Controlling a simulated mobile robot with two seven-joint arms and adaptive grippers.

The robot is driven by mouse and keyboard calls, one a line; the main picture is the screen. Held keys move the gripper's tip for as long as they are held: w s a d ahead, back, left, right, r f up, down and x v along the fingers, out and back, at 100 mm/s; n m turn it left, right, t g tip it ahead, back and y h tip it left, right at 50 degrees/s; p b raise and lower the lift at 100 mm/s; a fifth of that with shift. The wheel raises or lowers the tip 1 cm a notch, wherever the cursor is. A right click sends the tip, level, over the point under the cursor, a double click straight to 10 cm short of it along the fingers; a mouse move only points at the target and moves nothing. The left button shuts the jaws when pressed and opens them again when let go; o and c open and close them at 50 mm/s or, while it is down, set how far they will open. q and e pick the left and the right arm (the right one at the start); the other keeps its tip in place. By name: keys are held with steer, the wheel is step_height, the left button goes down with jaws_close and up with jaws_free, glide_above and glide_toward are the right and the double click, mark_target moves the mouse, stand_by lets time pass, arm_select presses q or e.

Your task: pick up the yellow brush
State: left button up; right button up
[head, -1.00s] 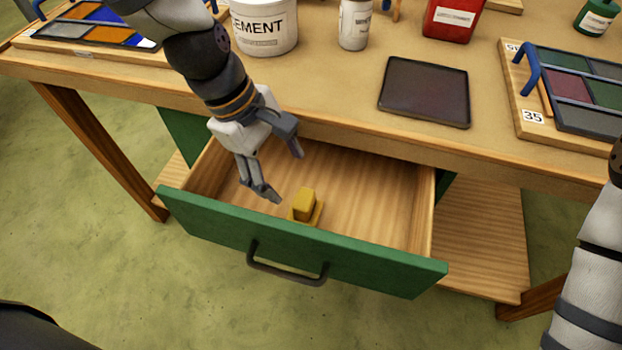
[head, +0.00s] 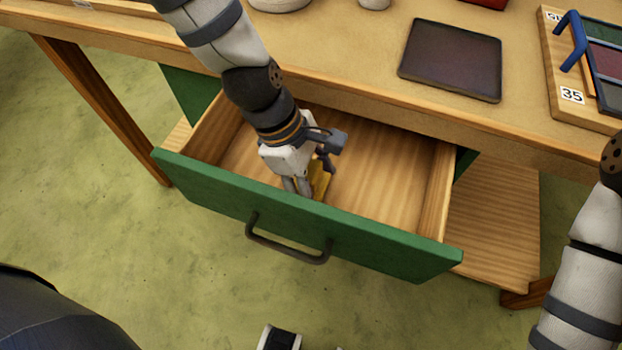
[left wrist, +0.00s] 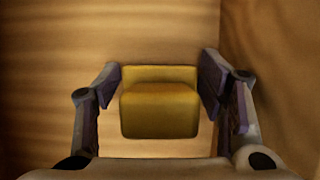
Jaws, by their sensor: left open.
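The yellow brush (head: 320,178) lies in the open drawer, close behind its green front, and is partly hidden by my left gripper in the head view. In the left wrist view the yellow brush (left wrist: 159,103) shows as a block on a flat base, between the two fingers. My left gripper (head: 314,178) is down inside the drawer, over the brush. In the left wrist view the left gripper (left wrist: 160,90) is open, with a finger on each side of the brush and small gaps visible. My right arm shows at the right edge, but its gripper cannot be made out.
The drawer's green front (head: 300,222) with its dark handle (head: 288,245) stands pulled out below the wooden table (head: 340,70). The drawer's right part is empty. A dark tray (head: 452,60) and a board labelled 35 (head: 572,95) lie on the tabletop.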

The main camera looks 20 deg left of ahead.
arm_select(q)
steer(key=shift+r, duration=0.1)
steer(key=shift+c, duration=0.5)
steer(key=c, duration=1.1)
steer(key=shift+o, duration=0.2)
step_height(320, 180, up, 9)
steer(key=shift+r+p, duration=0.15)
steer(key=shift+p, duration=0.85)
steer(key=shift+r, duration=0.35)
arm_select(e)
steer(key=w+r+t, duration=0.1)
steer(key=w+r, duration=0.1)
steer(key=shift+w+r, duration=0.3)
